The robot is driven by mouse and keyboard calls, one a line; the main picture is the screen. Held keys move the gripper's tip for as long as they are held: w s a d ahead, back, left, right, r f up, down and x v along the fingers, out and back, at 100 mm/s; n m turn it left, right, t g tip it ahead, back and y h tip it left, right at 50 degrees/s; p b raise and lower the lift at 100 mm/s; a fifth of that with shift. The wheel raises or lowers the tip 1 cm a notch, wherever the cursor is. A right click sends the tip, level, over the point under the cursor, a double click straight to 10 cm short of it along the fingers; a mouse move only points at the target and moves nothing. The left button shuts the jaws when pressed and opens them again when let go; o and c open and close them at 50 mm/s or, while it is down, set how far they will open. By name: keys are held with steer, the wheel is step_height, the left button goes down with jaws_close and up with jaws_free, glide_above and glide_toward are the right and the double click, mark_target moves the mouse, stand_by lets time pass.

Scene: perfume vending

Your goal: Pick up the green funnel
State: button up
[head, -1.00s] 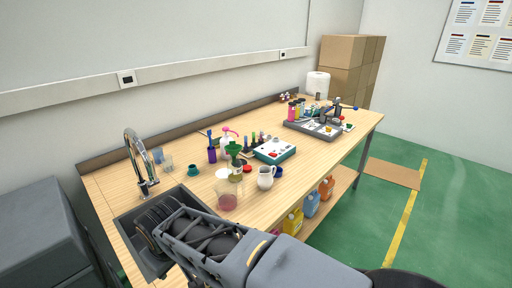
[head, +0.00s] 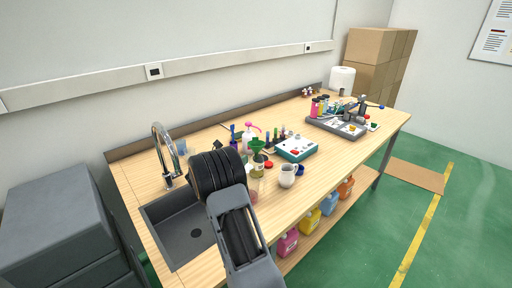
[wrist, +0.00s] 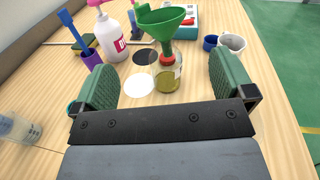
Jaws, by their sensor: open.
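The green funnel (wrist: 163,20) stands upright in the neck of a small glass bottle with yellowish liquid (wrist: 167,78) in the wrist view. In the head view the funnel (head: 257,145) shows just past the end of my arm. My gripper (wrist: 163,78) is open, with one green padded finger on the left and one on the right. The bottle and funnel lie ahead between the two fingers, and neither finger touches them. The fingers are hidden behind my arm in the head view.
A pump bottle (wrist: 112,36), a purple cup (wrist: 91,58) with a blue tool, and a white mug (wrist: 231,43) stand close by. A teal-edged device (head: 296,149) is behind. The sink (head: 190,228) lies at the left; the table's right front is clear.

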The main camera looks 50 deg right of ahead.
steer(key=p, duration=0.2)
glide_toward(256, 143)
step_height(256, 143, up, 2)
steer(key=s+d, duration=0.1)
steer(key=d, duration=0.1)
steer(key=shift+s+d+f+p, duration=0.15)
steer(key=shift+d+p, duration=0.65)
steer(key=shift+d, duration=2)
steer(key=c, duration=0.7)
